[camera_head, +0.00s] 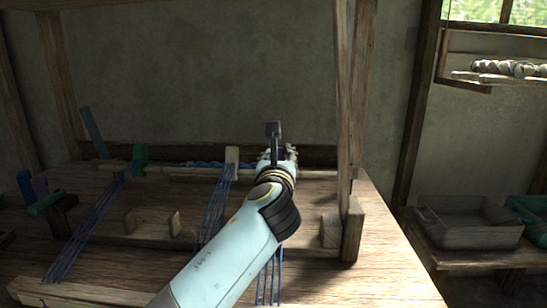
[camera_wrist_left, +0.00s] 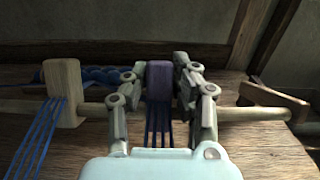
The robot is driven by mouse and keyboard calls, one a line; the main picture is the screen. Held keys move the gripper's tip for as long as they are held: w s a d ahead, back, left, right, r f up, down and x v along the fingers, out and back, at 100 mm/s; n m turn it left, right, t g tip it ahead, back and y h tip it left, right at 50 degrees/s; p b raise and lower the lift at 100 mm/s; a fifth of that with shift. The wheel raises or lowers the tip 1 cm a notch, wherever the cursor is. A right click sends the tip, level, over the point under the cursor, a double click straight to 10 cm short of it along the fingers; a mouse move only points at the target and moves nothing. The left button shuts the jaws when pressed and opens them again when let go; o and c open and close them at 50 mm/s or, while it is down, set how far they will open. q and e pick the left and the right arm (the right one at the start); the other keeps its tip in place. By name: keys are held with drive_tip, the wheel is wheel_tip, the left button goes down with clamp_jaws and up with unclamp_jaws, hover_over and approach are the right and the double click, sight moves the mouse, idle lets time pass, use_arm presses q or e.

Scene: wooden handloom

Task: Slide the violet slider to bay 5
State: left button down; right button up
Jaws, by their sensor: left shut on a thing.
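The violet slider (camera_wrist_left: 158,80) sits on the pale wooden rod (camera_wrist_left: 251,114), with blue threads running down from it toward me. My left gripper (camera_wrist_left: 160,95) is shut on it, one finger on each side. In the head view my left gripper (camera_head: 277,154) is at the far side of the loom, right of a plain wooden slider (camera_head: 231,163); the violet slider cannot be made out there. The plain slider also shows in the left wrist view (camera_wrist_left: 62,92), left of my fingers and apart from them. Bay numbers cannot be read. My right gripper is not in view.
A green slider (camera_head: 139,158) is farther left on the rod. Right of my gripper the rod is bare up to a wooden end piece (camera_wrist_left: 272,100). A loom post (camera_head: 352,230) stands at the right. Grey bin (camera_head: 468,236) sits on a side bench.

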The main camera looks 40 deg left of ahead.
use_arm(q)
drive_tip(key=w+d, duration=0.1)
drive_tip(key=d, duration=0.1)
drive_tip(key=w+d, duration=0.1)
drive_tip(key=shift+w+d, duration=0.1)
drive_tip(key=shift+d, duration=0.25)
drive_tip(key=c, duration=1.2)
unclamp_jaws()
drive_tip(key=shift+o, duration=0.6)
drive_tip(key=shift+r, duration=0.15)
wheel_tip(320, 180, up, 10)
